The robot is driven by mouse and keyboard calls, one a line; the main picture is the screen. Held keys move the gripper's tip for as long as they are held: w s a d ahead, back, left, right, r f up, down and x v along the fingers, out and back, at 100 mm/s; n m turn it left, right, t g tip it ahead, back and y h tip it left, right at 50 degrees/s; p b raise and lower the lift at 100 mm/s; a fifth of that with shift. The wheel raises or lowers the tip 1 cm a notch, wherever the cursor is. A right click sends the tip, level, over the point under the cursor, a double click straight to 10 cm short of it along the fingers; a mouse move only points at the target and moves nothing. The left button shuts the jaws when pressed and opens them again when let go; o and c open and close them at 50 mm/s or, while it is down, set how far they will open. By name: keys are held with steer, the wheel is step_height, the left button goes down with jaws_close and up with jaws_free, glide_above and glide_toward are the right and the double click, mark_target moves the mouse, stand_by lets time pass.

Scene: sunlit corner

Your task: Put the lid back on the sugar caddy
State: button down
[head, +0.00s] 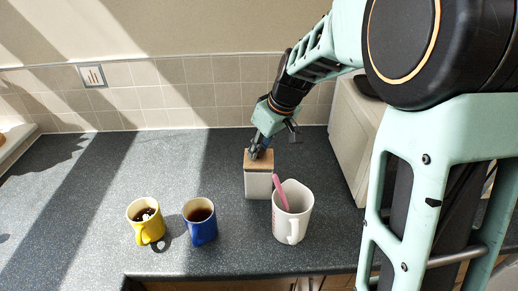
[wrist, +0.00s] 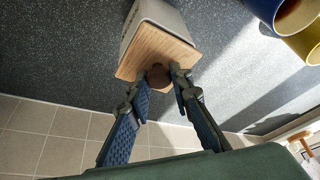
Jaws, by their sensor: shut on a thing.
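The sugar caddy (head: 258,186) is a white, squarish pot standing upright on the dark counter; its wall also shows at the top of the wrist view (wrist: 150,14). The wooden lid (head: 264,166) is over the caddy's mouth, and in the wrist view the lid (wrist: 158,48) has edges reaching past the caddy's wall. I cannot tell whether it is fully seated or slightly raised. My gripper (head: 257,153) comes down from above, and in the wrist view its fingers (wrist: 159,82) are shut on the lid's round brown knob (wrist: 157,72). The caddy's inside is hidden.
A white mug (head: 300,222) with a pink utensil (head: 279,190) stands close at the caddy's front right. A blue mug (head: 204,232) and a yellow mug (head: 153,232), both with dark drink, stand front left. A cream box-shaped appliance (head: 352,135) is at right. The back left counter is clear.

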steer(key=shift+f+b, duration=0.45)
steer(key=shift+b, duration=0.25)
stand_by(0.9)
stand_by(0.3)
steer(key=c, duration=1.7)
jaws_free()
steer(key=shift+o, duration=0.5)
steer(key=o, duration=0.4)
steer(key=shift+r, duration=0.1)
steer(key=shift+r+p, duration=2.2)
steer(key=shift+r, duration=1.25)
